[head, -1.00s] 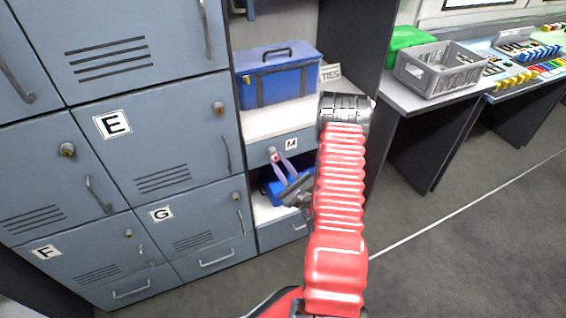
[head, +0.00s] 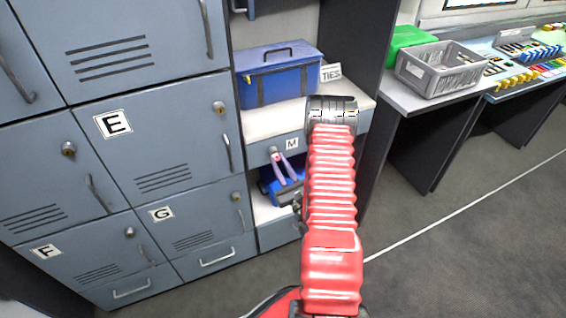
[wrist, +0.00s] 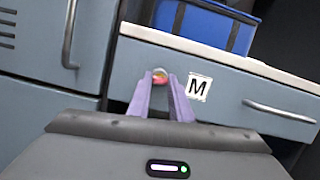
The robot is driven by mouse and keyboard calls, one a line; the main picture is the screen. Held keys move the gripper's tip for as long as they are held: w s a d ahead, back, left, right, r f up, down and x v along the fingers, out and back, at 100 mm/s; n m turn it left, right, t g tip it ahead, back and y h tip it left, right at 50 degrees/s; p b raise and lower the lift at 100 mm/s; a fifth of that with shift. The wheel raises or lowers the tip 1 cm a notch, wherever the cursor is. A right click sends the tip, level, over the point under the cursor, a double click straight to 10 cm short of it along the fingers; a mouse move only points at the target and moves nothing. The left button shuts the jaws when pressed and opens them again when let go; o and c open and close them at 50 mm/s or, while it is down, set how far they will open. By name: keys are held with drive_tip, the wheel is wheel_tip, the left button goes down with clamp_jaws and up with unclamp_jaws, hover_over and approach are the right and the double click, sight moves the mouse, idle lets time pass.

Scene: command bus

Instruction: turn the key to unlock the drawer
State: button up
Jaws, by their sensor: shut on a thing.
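The drawer (wrist: 225,97) is blue-grey with a white "M" label (wrist: 198,87) and a bar handle (wrist: 280,111) at its right. It also shows in the head view (head: 312,142), partly hidden behind my red arm. My gripper (wrist: 161,78) has purple fingers at the lock left of the label. Between the fingertips is a small round red and gold piece, which I take to be the key (wrist: 160,75) at the lock. The fingers are shut on it; its shape and angle are hard to make out. In the head view my gripper (head: 277,155) is at the same spot.
A blue toolbox (head: 280,80) stands on the shelf above the drawer, beside a "TIES" sign (head: 331,73). Lockers E, F and G (head: 165,170) with handles and locks stand to the left. A desk with a grey crate (head: 440,68) is to the right. The floor is open at right.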

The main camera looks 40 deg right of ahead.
drive_tip(key=shift+m, duration=0.9)
drive_tip(key=shift+h, duration=0.4)
drive_tip(key=o, duration=1)
drive_tip(key=shift+m, duration=0.3)
drive_tip(key=shift+c, duration=0.2)
drive_tip(key=shift+s+a, duration=0.25)
drive_tip(key=shift+s, duration=0.35)
drive_tip(key=shift+s+a, duration=0.2)
drive_tip(key=shift+s, duration=0.4)
drive_tip(key=shift+s, duration=0.1)
